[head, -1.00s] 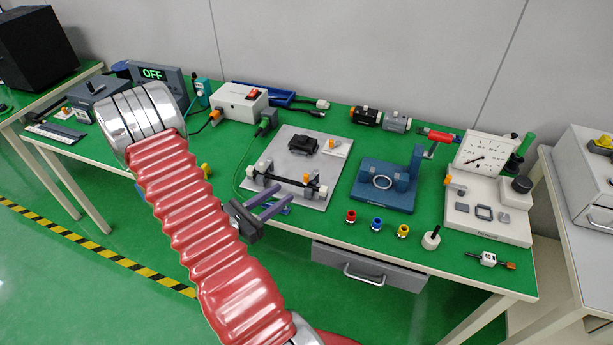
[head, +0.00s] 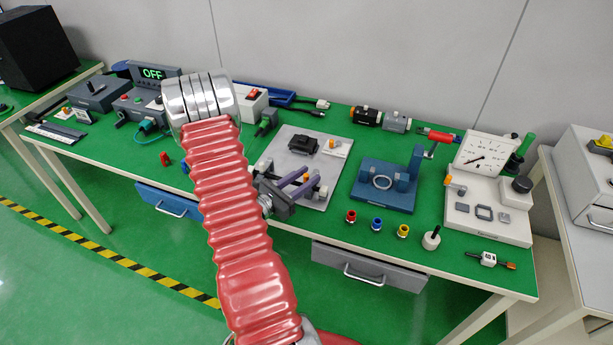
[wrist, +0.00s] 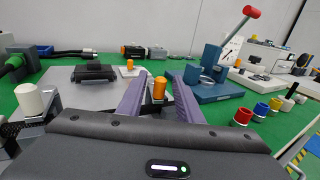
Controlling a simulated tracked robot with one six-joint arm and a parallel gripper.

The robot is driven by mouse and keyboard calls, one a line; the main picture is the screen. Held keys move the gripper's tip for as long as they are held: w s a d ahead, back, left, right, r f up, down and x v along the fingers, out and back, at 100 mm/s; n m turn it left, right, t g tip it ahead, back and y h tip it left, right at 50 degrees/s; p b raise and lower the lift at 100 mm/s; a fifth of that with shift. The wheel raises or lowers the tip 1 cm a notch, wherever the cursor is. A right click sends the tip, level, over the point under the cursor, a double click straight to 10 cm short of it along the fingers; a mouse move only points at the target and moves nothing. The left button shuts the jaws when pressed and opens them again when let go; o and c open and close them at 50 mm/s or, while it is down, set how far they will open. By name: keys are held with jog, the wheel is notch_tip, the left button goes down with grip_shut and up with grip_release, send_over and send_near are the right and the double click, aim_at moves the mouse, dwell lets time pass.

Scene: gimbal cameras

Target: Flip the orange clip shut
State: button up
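My gripper (head: 309,177) has two purple fingers, held apart. In the wrist view an orange upright piece (wrist: 159,88), likely the orange clip, shows between the fingers (wrist: 158,88). It stands up from a small mount at the near edge of a grey plate (wrist: 72,94). I see no contact between it and either finger. In the head view the fingers reach over the near edge of the same plate (head: 335,150) and partly hide the clip and the black bar it is at. A white end cap (wrist: 32,100) of that bar shows at left.
On the plate are a black block (head: 303,146) and a white pad with a small orange peg (head: 333,143). A blue fixture (head: 388,190) with a ring stands to the right. Red, blue and yellow rings (head: 377,224) lie near the front edge, above a grey drawer (head: 368,268).

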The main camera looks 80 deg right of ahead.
jog(key=shift+s+d, duration=0.1)
jog(key=shift+d, duration=0.05)
grip_shut()
dwell(0.4)
